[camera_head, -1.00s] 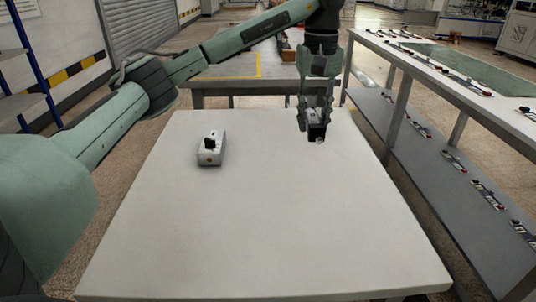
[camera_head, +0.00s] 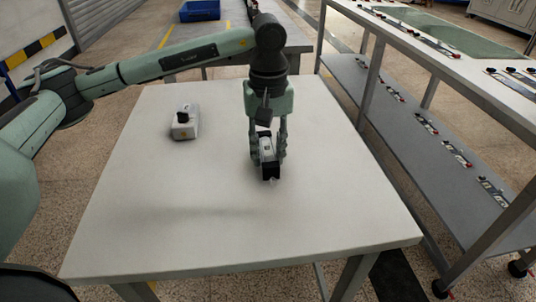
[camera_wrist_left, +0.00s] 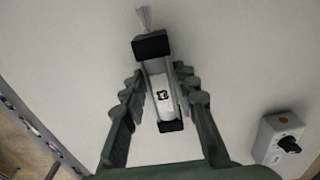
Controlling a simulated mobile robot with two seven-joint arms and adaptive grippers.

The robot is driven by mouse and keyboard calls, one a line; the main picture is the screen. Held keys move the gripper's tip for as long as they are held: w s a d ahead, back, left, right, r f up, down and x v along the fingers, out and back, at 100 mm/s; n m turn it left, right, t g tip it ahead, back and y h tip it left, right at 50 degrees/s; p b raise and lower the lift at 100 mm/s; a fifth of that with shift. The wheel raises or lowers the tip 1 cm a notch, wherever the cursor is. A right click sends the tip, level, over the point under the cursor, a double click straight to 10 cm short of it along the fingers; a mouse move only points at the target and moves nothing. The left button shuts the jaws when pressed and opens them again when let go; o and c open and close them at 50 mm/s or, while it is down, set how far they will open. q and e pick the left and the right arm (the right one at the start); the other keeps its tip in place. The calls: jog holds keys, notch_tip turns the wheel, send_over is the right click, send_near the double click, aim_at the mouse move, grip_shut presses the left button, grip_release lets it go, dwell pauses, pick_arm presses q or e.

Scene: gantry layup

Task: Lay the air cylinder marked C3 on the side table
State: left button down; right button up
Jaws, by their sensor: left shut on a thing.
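My left gripper (camera_head: 267,152) is shut on the air cylinder (camera_head: 268,158), a small silver body with black end caps and a thin rod. It holds the cylinder over the middle of the white side table (camera_head: 200,210). In the left wrist view the cylinder (camera_wrist_left: 162,92) lies between the fingers, its rod pointing away, and a dark mark on its label is too small to read. I cannot tell whether the cylinder touches the table. My right gripper is not in view.
A white box with a black knob (camera_head: 184,122) stands on the table, left of the gripper. A long grey workbench with a lower shelf (camera_head: 400,120) runs along the right, with several small parts on it. The table's front half is clear. A blue bin (camera_head: 200,10) is at the back.

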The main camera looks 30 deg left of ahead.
pick_arm(q)
jog(key=shift+f, duration=0.6)
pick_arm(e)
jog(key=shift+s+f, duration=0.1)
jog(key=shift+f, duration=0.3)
pick_arm(q)
jog(key=shift+f, duration=0.15)
jog(key=c, duration=1.4)
grip_release()
jog(key=shift+c, duration=0.2)
jog(key=shift+o, duration=1.2)
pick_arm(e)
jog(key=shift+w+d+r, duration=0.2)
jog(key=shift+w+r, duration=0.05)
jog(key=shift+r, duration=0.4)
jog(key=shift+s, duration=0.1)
